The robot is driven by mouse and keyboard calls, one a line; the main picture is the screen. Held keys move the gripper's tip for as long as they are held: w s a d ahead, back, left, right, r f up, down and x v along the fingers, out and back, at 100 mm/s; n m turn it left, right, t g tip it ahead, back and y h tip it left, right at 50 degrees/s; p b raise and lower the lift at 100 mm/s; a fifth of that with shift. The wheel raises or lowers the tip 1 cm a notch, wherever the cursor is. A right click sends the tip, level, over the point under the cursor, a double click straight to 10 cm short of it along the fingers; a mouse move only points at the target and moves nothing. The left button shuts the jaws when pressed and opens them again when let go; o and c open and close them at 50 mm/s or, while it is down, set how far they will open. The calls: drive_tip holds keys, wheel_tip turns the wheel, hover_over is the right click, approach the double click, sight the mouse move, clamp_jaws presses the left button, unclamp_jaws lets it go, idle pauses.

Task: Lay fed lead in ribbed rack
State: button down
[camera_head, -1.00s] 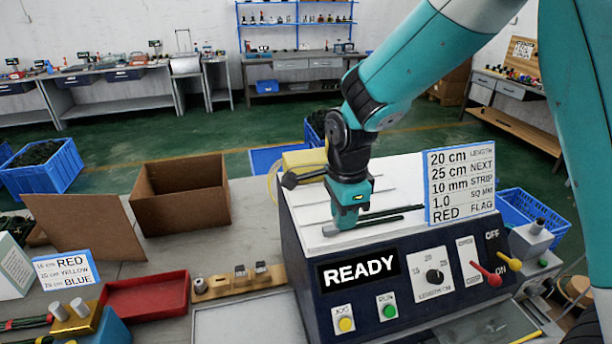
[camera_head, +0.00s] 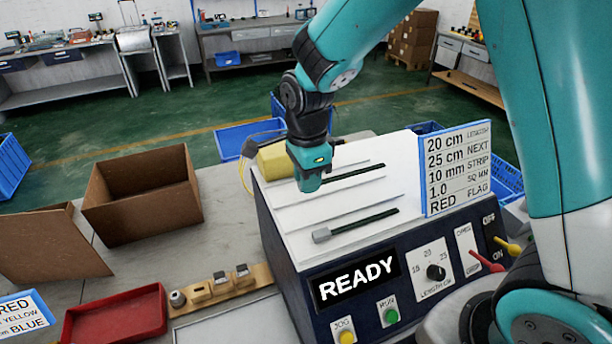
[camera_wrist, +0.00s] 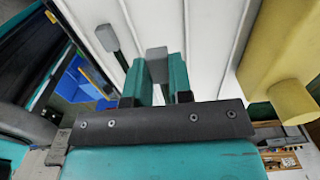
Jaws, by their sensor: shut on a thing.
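The white ribbed rack (camera_head: 330,208) is the top of the dark machine, with raised ribs across it. One dark lead (camera_head: 365,222) with a grey end lies along the rack near its front edge. My gripper (camera_head: 309,186) points down farther back over the rack. It is shut on a second dark lead (camera_head: 355,174), which extends to the right from the fingers. In the wrist view, a grey end (camera_wrist: 157,54) sits between the teal fingers, and the front lead's grey end (camera_wrist: 107,38) shows to the left. Whether the held lead touches the rack is unclear.
A sign (camera_head: 456,168) stands at the rack's right edge. The machine's front has a READY display (camera_head: 357,279), knobs and buttons. A cardboard box (camera_head: 140,205) and red tray (camera_head: 117,312) stand left on the table.

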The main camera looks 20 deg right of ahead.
sight(307, 213)
drive_tip(key=shift+f+b, duration=2.25)
drive_tip(key=shift+f, duration=1.05)
drive_tip(key=c, duration=0.9)
unclamp_jaws()
drive_tip(key=shift+c, duration=0.2)
wheel_tip(307, 213, up, 18)
drive_tip(key=f+b, duration=0.1)
drive_tip(key=b, duration=0.2)
drive_tip(key=s+a+f+n+y+b, duration=0.1)
drive_tip(key=s+f+n, duration=0.3)
drive_tip(key=s+n, duration=0.6)
drive_tip(key=s+a+f+n+y+b, duration=0.1)
drive_tip(key=s+a+f+n+y, duration=0.2)
drive_tip(key=s+n, duration=0.8)
drive_tip(key=n, duration=0.4)
drive_tip(key=shift+a+f+b, duration=0.3)
drive_tip(key=shift+f+b, duration=0.05)
